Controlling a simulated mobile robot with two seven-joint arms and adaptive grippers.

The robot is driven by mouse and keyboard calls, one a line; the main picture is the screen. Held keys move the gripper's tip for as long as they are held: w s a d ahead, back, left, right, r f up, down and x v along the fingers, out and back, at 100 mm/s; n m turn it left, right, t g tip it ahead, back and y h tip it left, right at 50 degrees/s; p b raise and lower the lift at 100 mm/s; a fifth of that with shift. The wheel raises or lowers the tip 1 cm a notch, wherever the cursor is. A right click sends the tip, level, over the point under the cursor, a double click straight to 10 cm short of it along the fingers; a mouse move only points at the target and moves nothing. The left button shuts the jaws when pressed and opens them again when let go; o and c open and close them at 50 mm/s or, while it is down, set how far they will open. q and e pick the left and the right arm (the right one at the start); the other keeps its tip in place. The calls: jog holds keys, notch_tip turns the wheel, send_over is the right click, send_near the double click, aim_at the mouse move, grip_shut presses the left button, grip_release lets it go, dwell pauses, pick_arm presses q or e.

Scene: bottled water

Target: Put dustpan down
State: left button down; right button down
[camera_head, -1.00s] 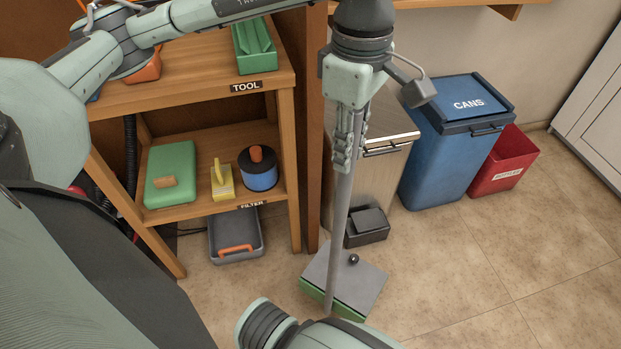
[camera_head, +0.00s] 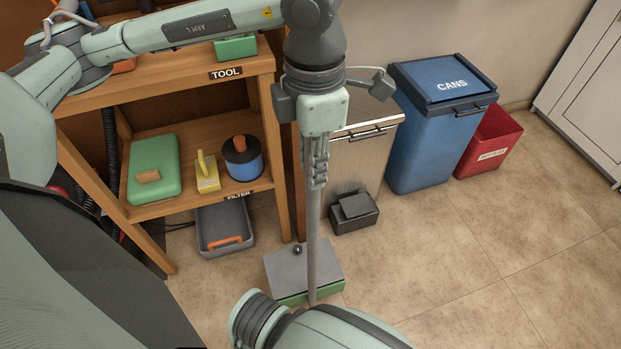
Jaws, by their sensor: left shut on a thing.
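The dustpan (camera_head: 305,270) has a grey flat pan with a green front edge and a long grey upright handle. Its pan is low at the floor, in front of the shelf's right post; I cannot tell whether it touches the floor. My left gripper (camera_head: 314,180) points down and is shut on the upper part of the handle. The handle stands nearly vertical. A pale green and dark part of my own arm at the bottom centre comes close to the foot of the handle. My right gripper does not show.
A wooden shelf (camera_head: 262,187) with tools stands at left, with a grey tray (camera_head: 226,240) beneath. A metal pedal bin (camera_head: 362,160), a blue cans bin (camera_head: 440,130) and a red bin (camera_head: 489,145) stand along the wall. The tiled floor at right is clear.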

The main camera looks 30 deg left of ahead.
pick_arm(q)
jog(key=shift+w+f, duration=0.1)
jog(key=shift+f, duration=2.3)
jog(key=c, duration=1.4)
grip_release()
jog(key=shift+o, duration=0.2)
notch_tip(320, 180, up, 12)
jog(key=shift+d+r, duration=0.1)
